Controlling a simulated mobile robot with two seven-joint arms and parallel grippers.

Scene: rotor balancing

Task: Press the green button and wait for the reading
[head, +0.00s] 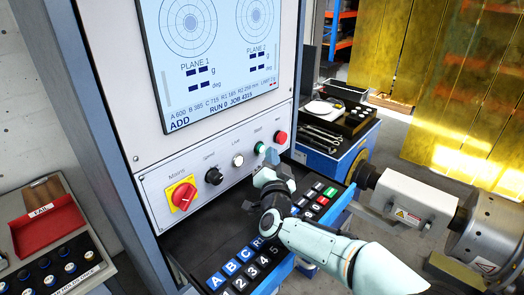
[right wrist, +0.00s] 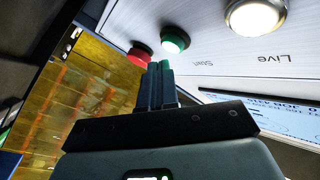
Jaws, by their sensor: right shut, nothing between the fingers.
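The green button (head: 260,148) sits on the light panel below the screen, under the label Start. It also shows in the right wrist view (right wrist: 175,40), with its face lit. My right gripper (head: 271,158) is shut and empty, its fingertips close to the green button. In the right wrist view the fingertips (right wrist: 160,66) stand just below the button, with a small gap in the picture; I cannot tell the depth. The screen (head: 215,60) shows PLANE 1 and PLANE 2 with dashes instead of figures, and RUN 0. My left gripper is not in view.
A red button (head: 281,137) is right of the green one; a white Live lamp (head: 237,160), black knob (head: 214,176) and red Mains switch (head: 182,196) are left. A keypad (head: 240,262) lies below my right arm. A rotor machine (head: 485,235) stands at right.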

